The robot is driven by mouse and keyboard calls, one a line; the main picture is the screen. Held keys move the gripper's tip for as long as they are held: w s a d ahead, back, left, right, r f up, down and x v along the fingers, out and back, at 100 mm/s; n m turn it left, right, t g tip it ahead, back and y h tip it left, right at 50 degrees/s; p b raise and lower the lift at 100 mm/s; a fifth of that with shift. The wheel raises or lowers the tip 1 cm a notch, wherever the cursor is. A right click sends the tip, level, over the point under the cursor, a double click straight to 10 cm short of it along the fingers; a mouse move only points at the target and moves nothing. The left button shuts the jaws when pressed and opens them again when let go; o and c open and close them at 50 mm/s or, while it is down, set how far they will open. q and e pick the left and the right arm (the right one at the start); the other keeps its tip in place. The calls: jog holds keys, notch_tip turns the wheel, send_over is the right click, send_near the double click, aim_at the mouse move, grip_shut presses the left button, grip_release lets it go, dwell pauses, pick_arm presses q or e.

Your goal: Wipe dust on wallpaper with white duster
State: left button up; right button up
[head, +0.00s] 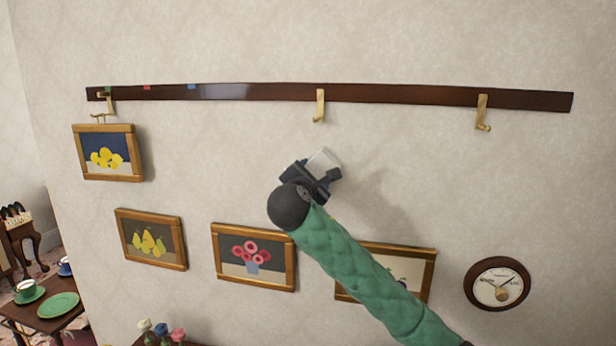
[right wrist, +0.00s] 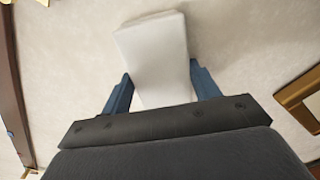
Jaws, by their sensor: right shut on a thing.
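The pale wallpaper (head: 230,150) covers the wall ahead in the head view; I cannot make out clear dust on it. My right gripper (head: 318,172) is in front of the wall, below the dark rail's middle hook. It is shut on the white duster (head: 324,160). In the right wrist view the white duster (right wrist: 155,55) sits between the two blue fingers of my right gripper (right wrist: 160,92), with the wallpaper (right wrist: 235,40) behind it. I cannot tell whether the duster touches the wall. My left gripper is not in view.
A dark rail (head: 400,94) with brass hooks (head: 320,104) runs across the wall above. Framed pictures (head: 108,153) hang at left and below, one (head: 425,262) partly behind my right arm. A round dial (head: 497,283) hangs lower right. A table (head: 30,310) with dishes stands lower left.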

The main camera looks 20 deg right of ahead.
jog(key=shift+s+d, duration=0.45)
jog(key=shift+d, duration=0.2)
jog(key=shift+s+d, duration=0.45)
jog(key=shift+d, duration=0.15)
jog(key=shift+w, duration=0.1)
jog(key=w+a, duration=0.4)
jog(key=a, duration=0.2)
jog(key=shift+w+a, duration=0.2)
jog(key=shift+a, duration=0.1)
jog(key=shift+s, duration=0.1)
jog(key=shift+v, duration=2.95)
jog(key=shift+a, duration=0.1)
jog(key=shift+v, duration=1.4)
